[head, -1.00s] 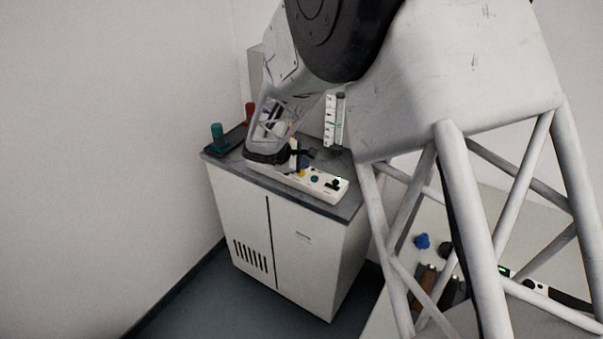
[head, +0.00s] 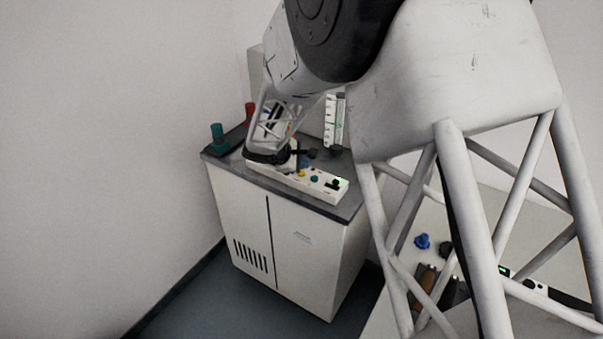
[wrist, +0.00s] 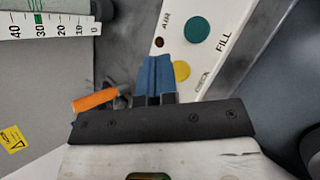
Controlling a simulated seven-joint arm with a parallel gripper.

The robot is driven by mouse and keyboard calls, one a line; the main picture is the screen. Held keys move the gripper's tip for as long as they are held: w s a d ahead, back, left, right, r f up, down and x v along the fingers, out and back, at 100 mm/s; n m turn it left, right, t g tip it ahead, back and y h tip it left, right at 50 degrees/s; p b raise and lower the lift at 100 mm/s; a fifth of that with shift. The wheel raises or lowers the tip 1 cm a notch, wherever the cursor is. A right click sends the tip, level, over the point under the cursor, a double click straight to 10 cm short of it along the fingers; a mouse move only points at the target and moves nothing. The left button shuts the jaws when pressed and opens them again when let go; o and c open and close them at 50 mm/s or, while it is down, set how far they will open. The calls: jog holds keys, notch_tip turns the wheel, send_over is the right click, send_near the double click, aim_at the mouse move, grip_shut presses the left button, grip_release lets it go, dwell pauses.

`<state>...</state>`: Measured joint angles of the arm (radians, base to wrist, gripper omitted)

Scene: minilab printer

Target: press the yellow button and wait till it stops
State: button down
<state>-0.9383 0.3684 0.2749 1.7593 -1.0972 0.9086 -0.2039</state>
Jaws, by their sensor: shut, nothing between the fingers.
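The yellow button (wrist: 181,71) sits on a white control panel (wrist: 215,67) in the wrist view, next to the word CHECK. It also shows as a small yellow spot (head: 302,173) in the head view. My gripper (wrist: 155,62) is shut and empty, its blue fingers pressed together. In the wrist view the fingertips lie just left of the yellow button and overlap its edge in the picture. I cannot tell whether they touch it. In the head view my gripper (head: 303,158) is small and partly hidden, close above the panel.
A teal button (wrist: 197,30) marked FILL lies beyond the yellow one.

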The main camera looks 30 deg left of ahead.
aim_at(302, 174)
jog(key=shift+f, duration=0.85)
dwell(1.4)
jog(key=shift+r, duration=0.85)
jog(key=shift+r, duration=0.2)
jog(key=shift+r, duration=2.35)
